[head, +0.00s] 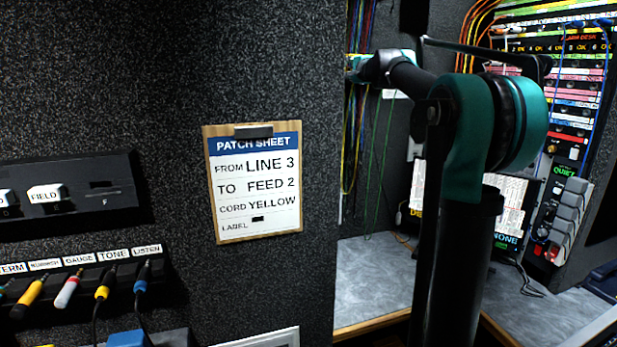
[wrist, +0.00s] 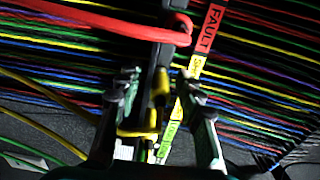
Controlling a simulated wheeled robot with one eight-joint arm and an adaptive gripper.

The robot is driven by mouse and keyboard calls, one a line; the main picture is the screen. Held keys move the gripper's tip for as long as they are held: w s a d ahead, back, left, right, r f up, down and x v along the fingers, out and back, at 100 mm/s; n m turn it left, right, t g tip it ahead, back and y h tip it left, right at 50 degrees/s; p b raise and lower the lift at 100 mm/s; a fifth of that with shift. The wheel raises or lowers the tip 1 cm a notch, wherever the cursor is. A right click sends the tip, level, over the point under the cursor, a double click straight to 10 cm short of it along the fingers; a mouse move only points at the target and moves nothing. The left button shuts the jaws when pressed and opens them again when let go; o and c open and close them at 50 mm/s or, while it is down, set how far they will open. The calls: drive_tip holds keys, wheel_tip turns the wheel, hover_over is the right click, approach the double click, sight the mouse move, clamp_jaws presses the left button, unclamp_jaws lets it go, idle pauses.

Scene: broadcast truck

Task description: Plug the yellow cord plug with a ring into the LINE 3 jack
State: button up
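In the wrist view, a yellow plug (wrist: 160,92) hangs by a dark vertical bar, with a loop of yellow cord (wrist: 135,131) beside it. I cannot make out a ring on the plug. My gripper (wrist: 158,77) is open, with one finger on each side of the plug and gaps visible between. In the head view, my arm reaches away toward hanging cords, and the gripper's fingers are too small to read there. The patch sheet (head: 256,187) on the wall reads from LINE 3 to FEED 2, cord yellow. I cannot identify the LINE 3 jack in either view.
A thick red cord (wrist: 100,18) crosses above the fingers. Dense coloured cables lie behind, beside FAULT (wrist: 211,28) and yellow labels.

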idle(0.5)
clamp_jaws()
drive_tip(key=shift+r, duration=0.15)
idle(0.4)
drive_tip(key=o, duration=0.7)
unclamp_jaws()
drive_tip(key=shift+o, duration=0.2)
drive_tip(key=v, duration=1.2)
